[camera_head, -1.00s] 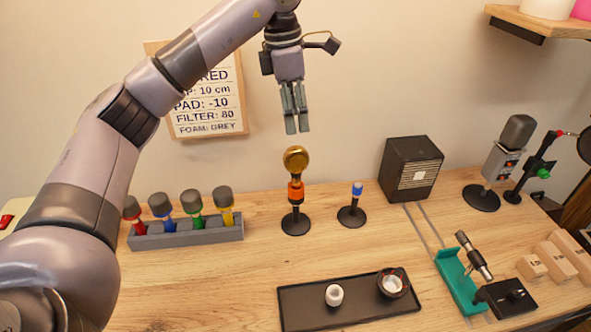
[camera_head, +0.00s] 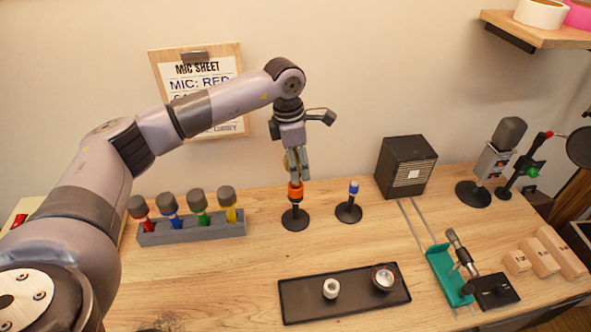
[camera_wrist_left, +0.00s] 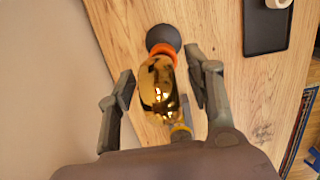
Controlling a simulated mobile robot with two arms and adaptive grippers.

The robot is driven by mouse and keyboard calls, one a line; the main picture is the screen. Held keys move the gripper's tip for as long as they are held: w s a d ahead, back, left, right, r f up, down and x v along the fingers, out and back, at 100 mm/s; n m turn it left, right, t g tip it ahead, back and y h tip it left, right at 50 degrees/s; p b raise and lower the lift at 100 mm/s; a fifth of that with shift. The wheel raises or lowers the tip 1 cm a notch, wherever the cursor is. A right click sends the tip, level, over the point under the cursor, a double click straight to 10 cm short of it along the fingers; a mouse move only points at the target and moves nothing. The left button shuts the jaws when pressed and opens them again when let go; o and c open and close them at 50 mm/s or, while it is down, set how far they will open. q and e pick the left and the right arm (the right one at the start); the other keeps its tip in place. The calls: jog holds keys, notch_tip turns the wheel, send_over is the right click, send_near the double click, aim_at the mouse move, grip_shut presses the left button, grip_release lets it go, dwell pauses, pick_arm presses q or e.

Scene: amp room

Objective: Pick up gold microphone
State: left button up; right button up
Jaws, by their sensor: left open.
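The gold microphone (camera_wrist_left: 160,85) stands upright on a round black base (camera_head: 295,219), with an orange collar (camera_head: 295,192) below its gold head. In the head view its gold head is mostly hidden behind my left gripper (camera_head: 299,172). In the left wrist view my left gripper (camera_wrist_left: 160,88) is open, with one finger on each side of the gold head. Gaps show between the fingers and the head, so it is not gripped. My right gripper is not in view.
A grey rack (camera_head: 190,233) with several coloured microphones stands to the left. A small blue-topped stand (camera_head: 348,211) is close on the right, with a black box (camera_head: 406,167) beyond. A black tray (camera_head: 345,294) lies in front.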

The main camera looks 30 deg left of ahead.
pick_arm(q)
grip_shut()
dwell(0.6)
